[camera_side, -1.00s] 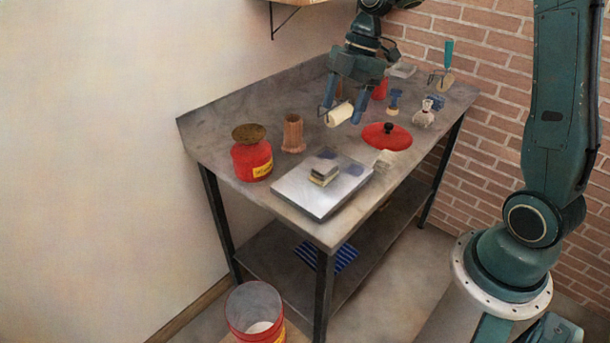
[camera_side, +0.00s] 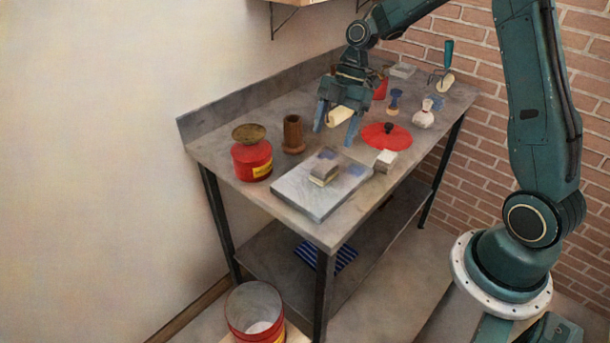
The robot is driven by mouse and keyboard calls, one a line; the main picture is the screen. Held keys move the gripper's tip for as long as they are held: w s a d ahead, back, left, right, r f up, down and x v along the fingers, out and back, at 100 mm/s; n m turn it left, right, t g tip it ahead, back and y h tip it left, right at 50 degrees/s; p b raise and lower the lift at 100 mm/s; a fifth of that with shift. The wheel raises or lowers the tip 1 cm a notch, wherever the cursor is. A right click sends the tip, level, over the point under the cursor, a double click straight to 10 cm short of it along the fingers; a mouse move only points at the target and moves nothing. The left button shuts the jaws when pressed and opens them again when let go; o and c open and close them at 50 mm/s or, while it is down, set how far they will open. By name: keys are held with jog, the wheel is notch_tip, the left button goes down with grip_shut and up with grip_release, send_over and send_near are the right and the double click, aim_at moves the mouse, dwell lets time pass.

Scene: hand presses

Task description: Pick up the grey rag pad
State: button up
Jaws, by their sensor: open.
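A small grey pad (camera_side: 323,172), which looks like the rag pad, lies on the flat grey slab (camera_side: 300,198) at the near end of the bench. Its top is grey and its side is paler. My gripper (camera_side: 336,130) is open, fingers pointing down, beyond the pad and apart from it. A cream roller (camera_side: 340,116) shows between the fingers; I cannot tell whether they touch it.
A red pot (camera_side: 252,160) and a brown cup (camera_side: 293,134) stand left. A red lid (camera_side: 387,137) and a pale block (camera_side: 385,161) lie right of the slab. Brushes and tools stand farther back. A red bucket (camera_side: 255,310) stands below the bench (camera_side: 225,112).

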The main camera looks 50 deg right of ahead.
aim_at(323, 166)
jog(key=shift+x, duration=2.35)
jog(key=shift+x, duration=2.55)
jog(key=shift+c, duration=0.2)
jog(key=c, duration=1.1)
notch_tip(323, 166, up, 20)
jog(key=shift+d, duration=0.1)
